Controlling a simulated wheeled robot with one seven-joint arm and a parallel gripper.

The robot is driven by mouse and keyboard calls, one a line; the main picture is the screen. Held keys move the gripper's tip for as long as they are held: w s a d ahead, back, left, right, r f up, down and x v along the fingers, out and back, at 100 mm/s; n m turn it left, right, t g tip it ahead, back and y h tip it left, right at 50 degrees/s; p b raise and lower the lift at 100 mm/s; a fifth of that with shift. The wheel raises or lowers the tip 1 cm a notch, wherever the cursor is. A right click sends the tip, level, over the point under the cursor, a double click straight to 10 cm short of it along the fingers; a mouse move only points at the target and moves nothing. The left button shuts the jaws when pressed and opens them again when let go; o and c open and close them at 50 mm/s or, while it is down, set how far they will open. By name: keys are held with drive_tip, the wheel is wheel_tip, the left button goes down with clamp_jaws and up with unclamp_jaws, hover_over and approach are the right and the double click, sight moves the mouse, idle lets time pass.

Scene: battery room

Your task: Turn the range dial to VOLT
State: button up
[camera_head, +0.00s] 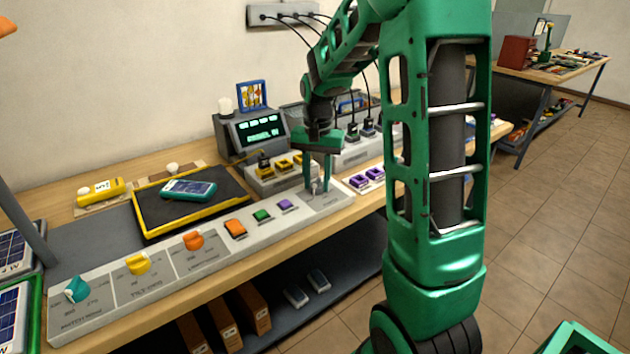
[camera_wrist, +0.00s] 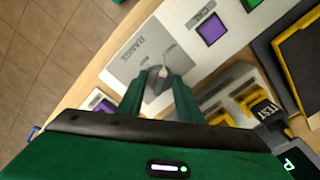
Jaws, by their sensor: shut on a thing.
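The range dial (camera_wrist: 153,92) is a small grey knob on a pale plate marked RANGE (camera_wrist: 137,52), at the right end of the long control panel (camera_head: 215,258). My gripper (camera_wrist: 157,88) has its two green fingers on either side of the dial and is shut on it. In the head view my gripper (camera_head: 317,184) points down at the panel's right end, and its fingers hide much of the dial. Small marks stand around the dial, but I cannot read them or tell which one it points to.
Orange, green and purple buttons (camera_head: 285,205) lie left of the dial. Teal, yellow and orange knobs (camera_head: 137,263) sit farther left. A charger with yellow packs (camera_head: 283,163) stands close behind my gripper. A yellow-edged black tray (camera_head: 150,225) holds a teal meter (camera_head: 188,189).

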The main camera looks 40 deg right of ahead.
drive_tip(key=shift+w+n, duration=0.1)
drive_tip(key=shift+n, duration=0.2)
drive_tip(key=n, duration=1.2)
drive_tip(key=shift+n, duration=0.4)
drive_tip(key=n, duration=0.5)
drive_tip(key=shift+r, duration=0.1)
drive_tip(key=shift+w+n, duration=0.1)
drive_tip(key=shift+n, duration=2.6)
drive_tip(key=o, duration=0.9)
drive_tip(key=shift+o, duration=0.7)
